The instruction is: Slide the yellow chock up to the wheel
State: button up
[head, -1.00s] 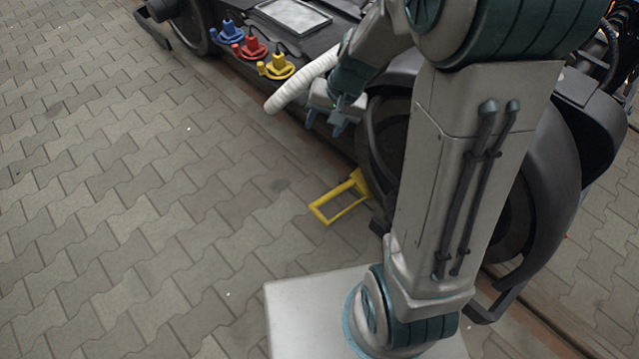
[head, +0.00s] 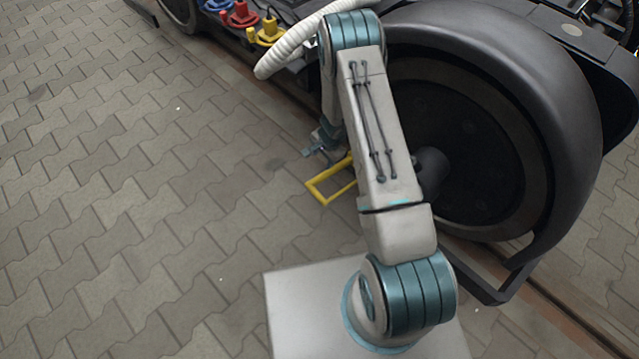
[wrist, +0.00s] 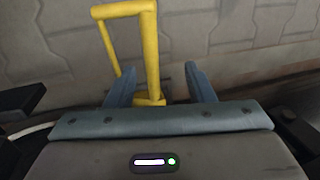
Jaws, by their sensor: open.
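The yellow chock (head: 330,171) lies low by the rail, left of the big dark wheel (head: 480,140). Its open rectangular handle frame points left onto the paving; my arm hides the end toward the wheel, so I cannot tell whether it touches. My gripper (head: 318,152) is low beside the frame, partly hidden behind my arm. In the wrist view the yellow frame (wrist: 152,50) reaches down between the two blue-grey fingers of my open gripper (wrist: 161,84). One bar's lower end lies between the fingers, with nothing clamped.
The bogie carries blue, red and yellow plugs (head: 269,33) and a white ribbed hose (head: 300,38) above my gripper. A black bracket (head: 500,285) hangs low at the right of the wheel. The paving (head: 120,200) to the left is clear.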

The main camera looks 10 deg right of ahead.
send_near(320, 180)
jog(key=w, duration=0.2)
jog(key=shift+h, duration=0.3)
jog(key=b+x, duration=0.1)
jog(key=x, duration=0.3)
jog(key=b+x, duration=0.2)
jog(key=x, duration=0.2)
jog(key=s+b+x, duration=0.1)
jog(key=b+x, duration=0.1)
jog(key=x, duration=0.3)
jog(key=shift+f, duration=0.15)
